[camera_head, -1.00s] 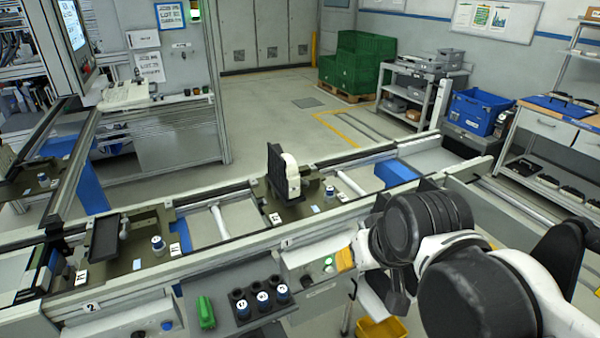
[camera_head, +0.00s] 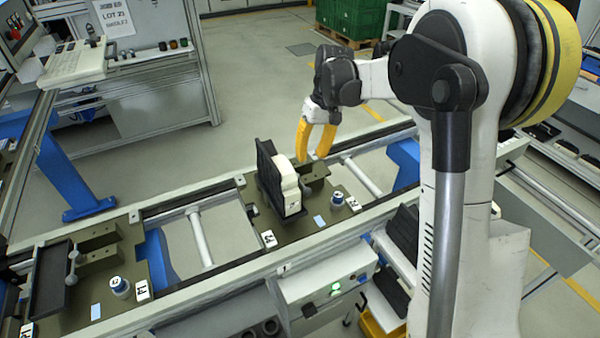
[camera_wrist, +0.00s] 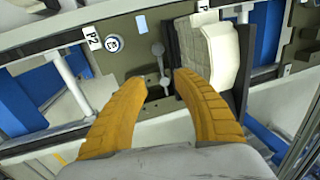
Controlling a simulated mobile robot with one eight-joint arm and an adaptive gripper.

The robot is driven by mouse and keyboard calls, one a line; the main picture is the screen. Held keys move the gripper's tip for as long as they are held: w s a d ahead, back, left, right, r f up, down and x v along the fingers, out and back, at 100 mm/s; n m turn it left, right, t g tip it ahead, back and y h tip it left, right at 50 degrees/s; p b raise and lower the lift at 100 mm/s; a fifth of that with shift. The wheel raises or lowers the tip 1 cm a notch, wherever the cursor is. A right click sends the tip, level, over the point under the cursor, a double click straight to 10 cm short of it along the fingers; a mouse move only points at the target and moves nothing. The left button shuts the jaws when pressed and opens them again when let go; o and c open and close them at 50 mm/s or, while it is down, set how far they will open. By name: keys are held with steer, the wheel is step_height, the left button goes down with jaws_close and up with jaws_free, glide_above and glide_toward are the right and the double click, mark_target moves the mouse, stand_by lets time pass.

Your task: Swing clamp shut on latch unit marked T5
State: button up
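A white moulded part (camera_head: 289,187) stands against an upright black plate (camera_head: 269,172) on the right-hand olive pallet (camera_head: 295,228). They also show in the wrist view, the white part (camera_wrist: 207,48) right of my fingers. A grey ball-ended lever (camera_wrist: 158,50), which looks like a clamp handle, is just beyond my fingertips; it is hard to make out in the head view. My gripper (camera_head: 310,156) has yellow fingers, spread and empty, above the pallet behind the white part; it also shows in the wrist view (camera_wrist: 158,84). I cannot read a T5 mark.
A label reading P2 (camera_wrist: 92,43) and a round white-blue cap (camera_wrist: 113,43) are on the pallet. The left pallet (camera_head: 90,310) carries a flat black plate (camera_head: 48,280) and a ball-ended lever (camera_head: 72,265). Conveyor rails run alongside. A control box with a green light (camera_head: 335,287) is in front.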

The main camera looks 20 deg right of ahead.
mark_target(304, 186)
steer(key=f, duration=0.3)
steer(key=a+f+b, duration=0.1)
steer(key=f, duration=0.3)
steer(key=a+f+b, duration=0.1)
steer(key=f, duration=0.2)
steer(key=shift+s+f, duration=0.35)
steer(key=shift+f, duration=0.05)
jaws_close()
